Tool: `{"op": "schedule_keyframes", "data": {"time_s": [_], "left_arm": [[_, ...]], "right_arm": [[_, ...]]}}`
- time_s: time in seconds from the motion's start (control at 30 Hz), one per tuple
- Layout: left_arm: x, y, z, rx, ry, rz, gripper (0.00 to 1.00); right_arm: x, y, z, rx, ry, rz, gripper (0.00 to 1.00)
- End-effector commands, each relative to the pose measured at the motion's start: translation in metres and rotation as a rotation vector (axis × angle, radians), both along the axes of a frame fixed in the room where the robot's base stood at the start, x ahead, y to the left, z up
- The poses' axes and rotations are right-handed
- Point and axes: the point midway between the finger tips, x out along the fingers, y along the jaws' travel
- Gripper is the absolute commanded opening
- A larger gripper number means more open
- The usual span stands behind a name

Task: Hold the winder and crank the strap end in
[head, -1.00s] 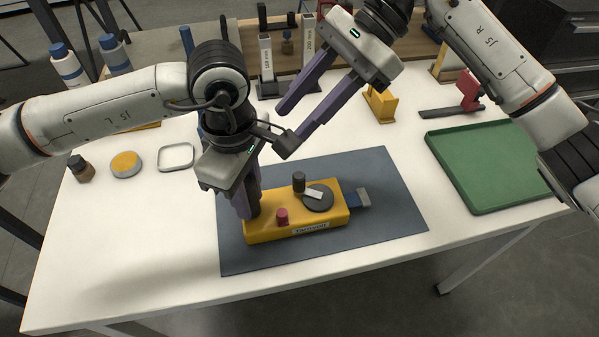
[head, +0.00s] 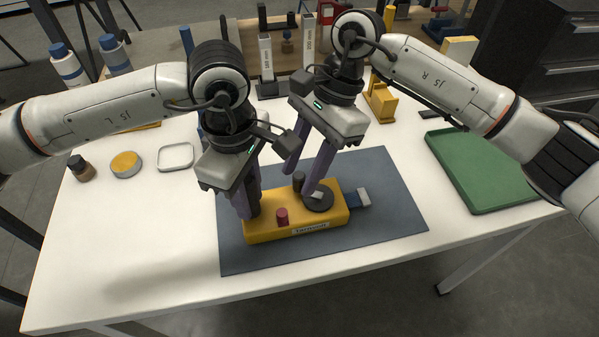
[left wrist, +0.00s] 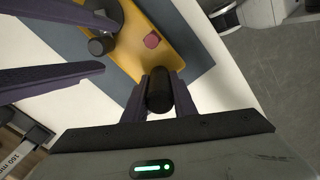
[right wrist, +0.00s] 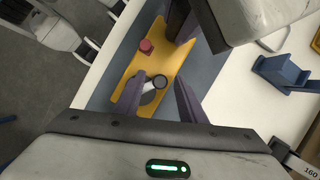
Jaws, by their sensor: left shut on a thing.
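The winder (head: 262,232) is a yellow block on the blue-grey mat. It has a red knob (head: 282,215), a dark round crank disc (head: 320,204) and an upright dark crank knob (head: 299,180). A blue strap with a grey end (head: 363,197) sticks out at its right. My left gripper (head: 249,208) is shut on the black grip (left wrist: 158,92) at the winder's left end. My right gripper (head: 299,177) is open and points down at the crank; in the right wrist view the crank knob (right wrist: 160,82) appears between its fingers, apart from both. The exact height gap is unclear.
A green tray (head: 482,205) stands at the right. A yellow block-like stand (head: 381,103) is behind the mat (head: 392,222). A small bottle, a round tin and a square dish (head: 176,170) lie at the left. The table front is clear.

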Motion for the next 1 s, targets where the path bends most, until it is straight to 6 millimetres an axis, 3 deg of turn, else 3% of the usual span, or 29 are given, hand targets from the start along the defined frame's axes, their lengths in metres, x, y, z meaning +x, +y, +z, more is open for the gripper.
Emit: {"op": "schedule_keyframes", "data": {"time_s": [0.13, 0.43, 0.47, 0.67, 1.0], "left_arm": [[0.0003, -0.0007, 0.0010, -0.002, -0.001, -0.001, 0.00], [0.0003, -0.0007, 0.0009, -0.002, -0.001, -0.001, 0.00], [0.0003, -0.0007, 0.0009, -0.002, -0.001, -0.001, 0.00], [0.0003, -0.0007, 0.0009, -0.002, -0.001, -0.001, 0.00], [0.0003, -0.0007, 0.0009, -0.002, -0.001, -0.001, 0.00]], "right_arm": [[-0.0029, 0.0038, -0.0103, 0.001, 0.000, 0.001, 0.37], [-0.0032, 0.0047, -0.0126, 0.002, -0.001, 0.001, 0.37], [-0.0031, 0.0046, -0.0126, 0.002, -0.001, 0.001, 0.35], [-0.0031, 0.0045, -0.0125, 0.002, -0.001, 0.001, 0.02], [-0.0016, 0.0038, -0.0122, 0.001, -0.002, -0.036, 0.00]]}}
